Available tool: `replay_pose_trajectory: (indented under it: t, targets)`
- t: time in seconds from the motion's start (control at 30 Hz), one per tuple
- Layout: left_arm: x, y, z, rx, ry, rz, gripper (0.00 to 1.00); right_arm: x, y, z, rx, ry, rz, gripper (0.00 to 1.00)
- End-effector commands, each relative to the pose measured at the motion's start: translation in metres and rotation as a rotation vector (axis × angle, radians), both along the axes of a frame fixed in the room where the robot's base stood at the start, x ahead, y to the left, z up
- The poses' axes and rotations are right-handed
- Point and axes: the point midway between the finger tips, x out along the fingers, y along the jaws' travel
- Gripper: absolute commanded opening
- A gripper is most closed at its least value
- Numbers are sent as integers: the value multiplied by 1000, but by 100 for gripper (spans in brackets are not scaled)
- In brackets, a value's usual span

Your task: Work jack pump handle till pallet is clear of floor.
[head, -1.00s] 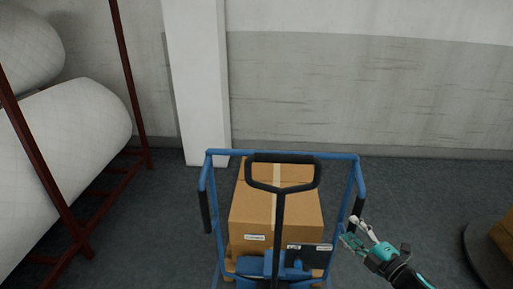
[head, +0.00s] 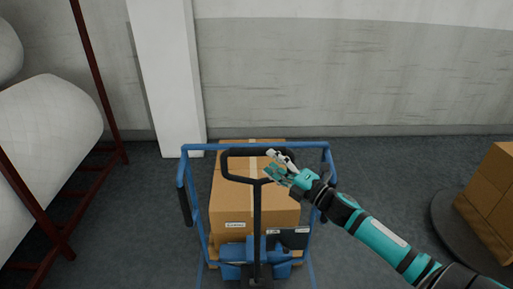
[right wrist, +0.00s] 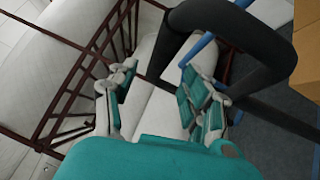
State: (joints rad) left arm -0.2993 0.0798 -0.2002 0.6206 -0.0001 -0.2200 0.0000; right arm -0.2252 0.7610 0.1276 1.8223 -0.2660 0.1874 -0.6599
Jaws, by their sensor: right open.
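The black pump handle (head: 257,215) stands up from the blue pallet jack (head: 238,252), its loop at the top. My right gripper (head: 277,166) is open at the right side of the loop in the head view. In the right wrist view the open fingers (right wrist: 160,97) are apart, and the thick black handle (right wrist: 262,55) shows close beside and beyond the right-hand fingers. I cannot tell whether they touch it. Cardboard boxes (head: 233,200) are stacked behind the handle. The pallet under them is almost wholly hidden, so its height above the floor cannot be judged. My left gripper is not in view.
A blue tube frame (head: 190,215) surrounds the handle and boxes. White wadding rolls (head: 50,125) lie on a dark red rack (head: 95,85) at left. A white pillar (head: 165,75) stands behind. Boxes (head: 492,195) sit on a round dark base (head: 443,215) at right.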

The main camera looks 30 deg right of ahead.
Motion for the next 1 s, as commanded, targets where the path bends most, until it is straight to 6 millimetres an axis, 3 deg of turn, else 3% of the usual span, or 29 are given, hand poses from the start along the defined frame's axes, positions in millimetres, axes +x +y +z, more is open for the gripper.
replay_pose_trajectory:
  t: [0.2, 0.4, 0.8, 1.0]
  targets:
    - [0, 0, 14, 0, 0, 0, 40, 38, 9, 10, 0, -3, -1, 50]
    - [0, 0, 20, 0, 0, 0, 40, 59, 15, 10, 0, -1, -1, 50]
    - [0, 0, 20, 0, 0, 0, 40, 65, 17, 9, -1, 1, 0, 50]
    - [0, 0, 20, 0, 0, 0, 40, 65, 17, 9, 0, 1, 0, 26]
